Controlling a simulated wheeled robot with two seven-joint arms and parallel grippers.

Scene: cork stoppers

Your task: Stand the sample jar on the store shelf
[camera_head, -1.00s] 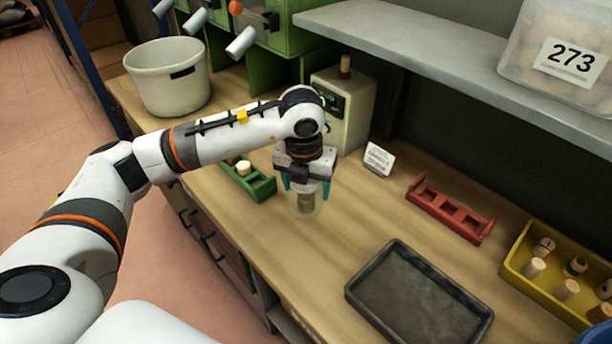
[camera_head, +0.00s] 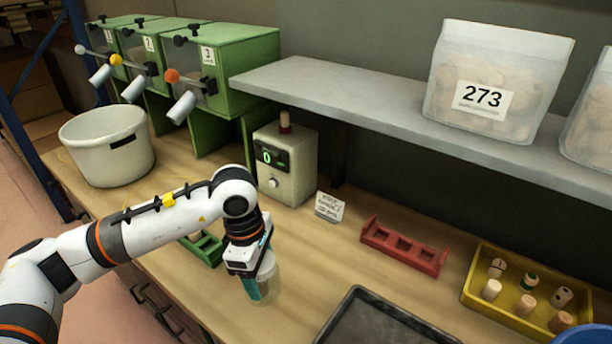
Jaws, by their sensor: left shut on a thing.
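My left gripper (camera_head: 254,276) is shut on the sample jar (camera_head: 268,270), a small clear jar with something tan inside. The teal fingers are at its side, and the gripper hides part of it. The jar is over the front part of the wooden bench; whether its base touches the wood I cannot tell. The store shelf (camera_head: 350,113) is a long grey board above the back of the bench, higher than the jar. Its left part is bare. My right gripper is not in view.
Clear bags marked 273 (camera_head: 490,85) stand on the shelf's right part. Below are a counter box (camera_head: 290,185), a small card (camera_head: 329,207), a red rack (camera_head: 403,247), a dark tray (camera_head: 350,310) and a yellow bin of corks (camera_head: 470,290). Green dispensers (camera_head: 235,60) stand left of the shelf.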

